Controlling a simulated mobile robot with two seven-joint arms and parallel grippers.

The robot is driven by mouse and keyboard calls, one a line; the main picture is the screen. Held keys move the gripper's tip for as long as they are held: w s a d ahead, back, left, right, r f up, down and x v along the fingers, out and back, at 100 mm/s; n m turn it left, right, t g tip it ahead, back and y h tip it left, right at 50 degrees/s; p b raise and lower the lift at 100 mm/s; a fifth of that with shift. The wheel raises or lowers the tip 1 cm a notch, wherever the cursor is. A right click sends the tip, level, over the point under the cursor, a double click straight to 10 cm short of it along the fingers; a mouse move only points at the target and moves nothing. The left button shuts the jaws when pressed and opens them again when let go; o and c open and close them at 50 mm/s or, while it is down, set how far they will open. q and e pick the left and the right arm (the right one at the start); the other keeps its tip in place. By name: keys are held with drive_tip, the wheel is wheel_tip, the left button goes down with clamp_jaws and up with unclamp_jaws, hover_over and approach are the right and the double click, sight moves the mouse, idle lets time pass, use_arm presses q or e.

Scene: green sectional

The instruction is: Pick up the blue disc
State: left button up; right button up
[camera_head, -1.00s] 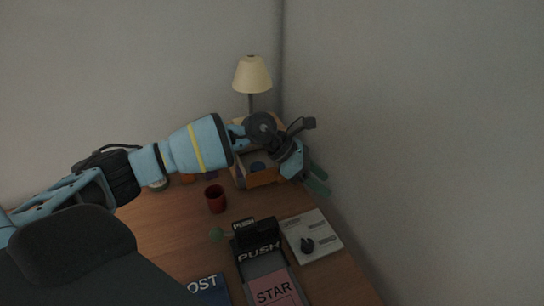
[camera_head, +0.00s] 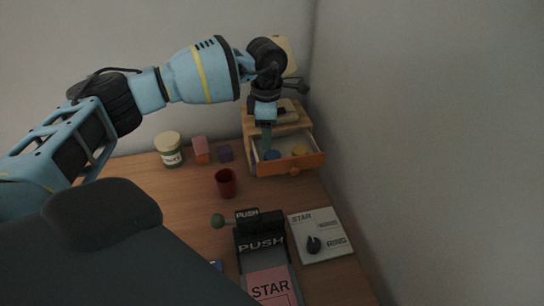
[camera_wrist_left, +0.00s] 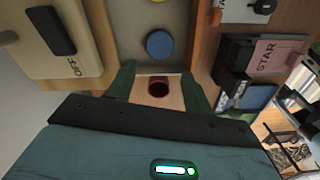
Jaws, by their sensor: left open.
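The blue disc (camera_head: 272,154) lies in the open drawer (camera_head: 314,163) of a small wooden cabinet at the back right. In the left wrist view the blue disc (camera_wrist_left: 160,44) lies flat on the grey drawer floor, ahead of the fingertips. My left gripper (camera_head: 266,143) points down over the left part of the drawer, close to the disc. Its green fingers (camera_wrist_left: 159,72) are spread with nothing between them; the gap to the disc's height cannot be told. My right gripper is not seen.
A yellow disc (camera_head: 299,151) lies in the drawer to the right of the blue one. A red cup (camera_head: 226,183), a jar (camera_head: 170,149), and pink and purple blocks stand nearby. A PUSH device (camera_head: 262,243) and a dial panel (camera_head: 320,236) are in front. The wall is close at right.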

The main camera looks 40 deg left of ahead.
sight(271, 154)
use_arm(q)
drive_tip(key=shift+w+d+f, duration=0.15)
drive_tip(key=shift+w+f, duration=0.05)
drive_tip(key=shift+f, duration=1.2)
drive_tip(key=shift+w+d+f, duration=0.1)
drive_tip(key=shift+w+f, duration=0.1)
drive_tip(key=shift+f, duration=1.75)
drive_tip(key=shift+c, duration=0.4)
drive_tip(key=c, duration=0.6)
wheel_tip(271, 154, up, 10)
drive_tip(key=shift+s, duration=0.1)
drive_tip(key=shift+c, duration=0.2)
